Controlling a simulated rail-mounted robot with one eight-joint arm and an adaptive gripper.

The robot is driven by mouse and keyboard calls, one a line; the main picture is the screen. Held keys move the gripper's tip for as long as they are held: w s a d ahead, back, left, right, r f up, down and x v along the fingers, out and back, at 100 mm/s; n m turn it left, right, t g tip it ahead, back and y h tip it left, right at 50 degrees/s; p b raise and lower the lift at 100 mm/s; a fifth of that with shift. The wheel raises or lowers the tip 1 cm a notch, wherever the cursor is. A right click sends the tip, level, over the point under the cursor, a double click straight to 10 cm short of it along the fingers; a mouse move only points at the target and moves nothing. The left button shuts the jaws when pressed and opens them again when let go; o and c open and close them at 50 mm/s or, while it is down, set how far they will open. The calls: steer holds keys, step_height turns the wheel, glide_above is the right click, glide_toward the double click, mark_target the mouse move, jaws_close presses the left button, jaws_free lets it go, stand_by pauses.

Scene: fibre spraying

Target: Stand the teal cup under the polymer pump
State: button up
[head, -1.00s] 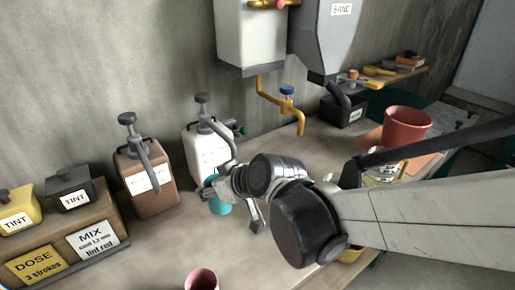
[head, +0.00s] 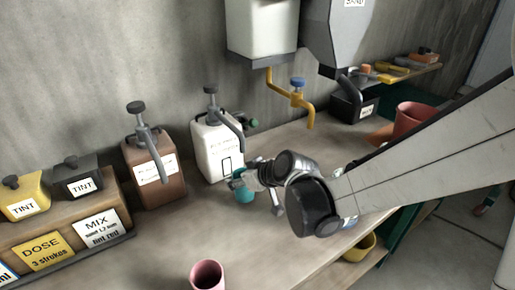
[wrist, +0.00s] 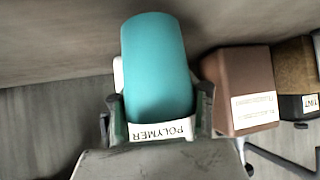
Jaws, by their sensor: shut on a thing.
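The teal cup (head: 244,194) is held by my gripper (head: 247,180) low in front of the white polymer pump jug (head: 216,152) in the head view. The jug's grey spout (head: 231,127) reaches out above the cup in the picture; exact alignment in depth cannot be told. In the wrist view the cup (wrist: 158,65) lies between the two fingers of my gripper (wrist: 160,108), which is shut on it. An inverted POLYMER label (wrist: 162,130) shows beside the cup. Whether the cup's base touches the bench is hidden.
A brown pump jug (head: 152,172) stands left of the white one. A pink cup (head: 207,275) is at the front of the bench (head: 290,140). A yellow tap (head: 297,98) hangs at the back. A red bucket (head: 412,117) stands at right. Bare bench lies left of my gripper.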

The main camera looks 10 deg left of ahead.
steer(key=shift+f, duration=0.6)
steer(key=shift+f, duration=0.15)
steer(key=o, duration=1.2)
steer(key=shift+s+d+r, duration=0.1)
steer(key=shift+r, duration=0.2)
steer(key=p+v, duration=0.2)
steer(key=v, duration=1)
steer(key=s+d+r+m+h, duration=0.1)
steer(key=s+d+m+h, duration=0.2)
steer(key=d, duration=0.6)
steer(key=s+d+r+m+h, duration=0.1)
steer(key=s+d+m, duration=0.3)
steer(key=d, duration=0.5)
steer(key=s+d+r+m+t+h, duration=0.1)
steer(key=s+d+r+m+h, duration=0.1)
steer(key=s+d+m+h, duration=0.2)
steer(key=s+d, duration=0.3)
steer(key=d, duration=0.2)
steer(key=shift+d+h, duration=0.2)
steer(key=shift+h, duration=0.1)
